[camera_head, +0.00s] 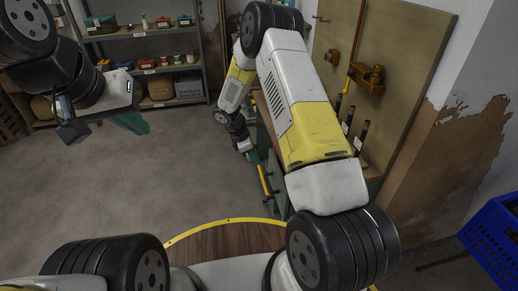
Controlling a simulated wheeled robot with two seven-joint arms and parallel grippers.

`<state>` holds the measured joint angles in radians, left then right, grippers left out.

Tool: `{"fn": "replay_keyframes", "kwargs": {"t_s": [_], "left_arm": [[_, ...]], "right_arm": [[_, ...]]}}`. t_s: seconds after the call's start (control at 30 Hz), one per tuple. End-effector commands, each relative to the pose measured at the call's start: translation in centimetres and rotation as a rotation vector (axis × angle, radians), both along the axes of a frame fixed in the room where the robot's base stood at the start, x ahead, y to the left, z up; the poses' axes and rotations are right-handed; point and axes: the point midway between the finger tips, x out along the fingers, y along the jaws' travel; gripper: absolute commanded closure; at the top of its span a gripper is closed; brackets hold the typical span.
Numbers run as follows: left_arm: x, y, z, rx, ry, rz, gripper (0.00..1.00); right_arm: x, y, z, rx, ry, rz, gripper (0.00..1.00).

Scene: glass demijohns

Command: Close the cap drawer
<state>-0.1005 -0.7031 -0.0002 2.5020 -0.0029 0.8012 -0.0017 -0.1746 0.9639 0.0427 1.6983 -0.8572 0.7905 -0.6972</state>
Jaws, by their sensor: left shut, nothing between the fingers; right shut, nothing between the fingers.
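The cap drawer cannot be told apart for sure. A green cabinet front (281,187) with a yellow bar (264,180) shows under the bench at the right, mostly hidden behind my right arm. My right gripper (254,157) is small and partly hidden at the end of that arm, beside the bench front and just above the yellow bar. I cannot tell whether it touches anything. My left gripper (131,122) is shut and empty, held in the air at the upper left, well away from the bench.
A metal shelf (145,34) with boxes and jars stands at the back. A wooden tool board (395,70) rises behind the bench. A blue crate (494,240) is at the lower right. The grey floor (160,190) in the middle is clear.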

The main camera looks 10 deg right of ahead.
Motion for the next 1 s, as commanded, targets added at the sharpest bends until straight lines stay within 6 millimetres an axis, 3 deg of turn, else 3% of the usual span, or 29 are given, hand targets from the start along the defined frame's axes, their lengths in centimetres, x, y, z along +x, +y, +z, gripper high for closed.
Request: {"fn": "replay_keyframes", "kwargs": {"t_s": [0.47,0.7,1.0], "left_arm": [[0.1,0.0,0.0,-0.002,0.001,0.002,1.00],[0.1,0.0,0.0,-0.004,0.001,0.002,1.00],[0.1,0.0,0.0,-0.004,0.001,0.002,1.00]], "right_arm": [[-0.1,-3.6,-8.7,0.000,0.004,-0.005,1.00],[0.2,-6.8,-8.6,0.001,-0.001,-0.007,1.00],[0.2,-7.5,-8.6,0.000,-0.001,-0.004,1.00]]}}
